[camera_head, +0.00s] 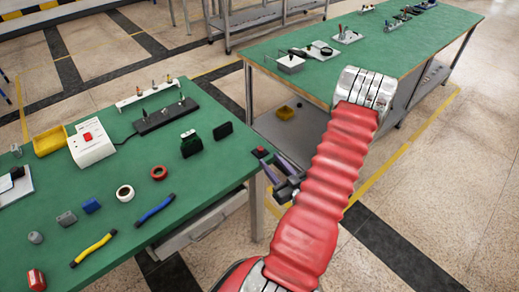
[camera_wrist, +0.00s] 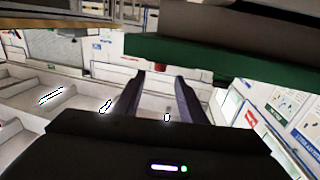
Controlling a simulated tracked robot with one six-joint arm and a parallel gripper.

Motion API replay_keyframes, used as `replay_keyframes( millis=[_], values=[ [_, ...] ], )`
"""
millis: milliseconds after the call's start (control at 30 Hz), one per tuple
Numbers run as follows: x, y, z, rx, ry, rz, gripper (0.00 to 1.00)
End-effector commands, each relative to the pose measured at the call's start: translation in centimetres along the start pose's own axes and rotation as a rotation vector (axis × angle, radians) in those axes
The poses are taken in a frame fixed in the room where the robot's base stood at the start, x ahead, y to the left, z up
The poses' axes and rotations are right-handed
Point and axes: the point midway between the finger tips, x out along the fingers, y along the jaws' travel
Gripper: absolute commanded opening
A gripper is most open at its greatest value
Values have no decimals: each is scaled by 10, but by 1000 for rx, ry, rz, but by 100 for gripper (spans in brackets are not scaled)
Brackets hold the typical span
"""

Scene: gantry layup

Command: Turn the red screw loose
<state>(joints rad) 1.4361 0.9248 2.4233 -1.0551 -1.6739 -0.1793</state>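A small dark fixture with a red part (camera_head: 260,152) sits at the right edge of the near green table; I cannot tell for sure whether this is the red screw. In the wrist view a small red piece (camera_wrist: 160,68) shows just below the green tabletop, beyond and between my fingertips; its shape is too small to tell. My gripper (camera_head: 271,166) is close to that table edge, at the end of my red-sleeved arm. In the wrist view my gripper (camera_wrist: 160,77) has its two fingers apart, with nothing seen held between them.
The near green table (camera_head: 180,215) carries a white box with a red button (camera_head: 91,143), a yellow bin (camera_head: 50,141), tape rolls, pliers (camera_head: 155,208) and small blocks. A second green table (camera_head: 395,50) stands behind. The floor at the right is clear.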

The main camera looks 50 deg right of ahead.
Motion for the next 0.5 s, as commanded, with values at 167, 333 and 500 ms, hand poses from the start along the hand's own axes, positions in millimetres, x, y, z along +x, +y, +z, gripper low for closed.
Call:
replay_keyframes(
  millis=[167, 333, 500],
  values=[
    [20, -1, 0, -1, 0, -4, 37],
    [40, -1, 0, -1, -1, -4, 37],
    [60, -1, 0, -1, 0, -3, 37]
  ],
)
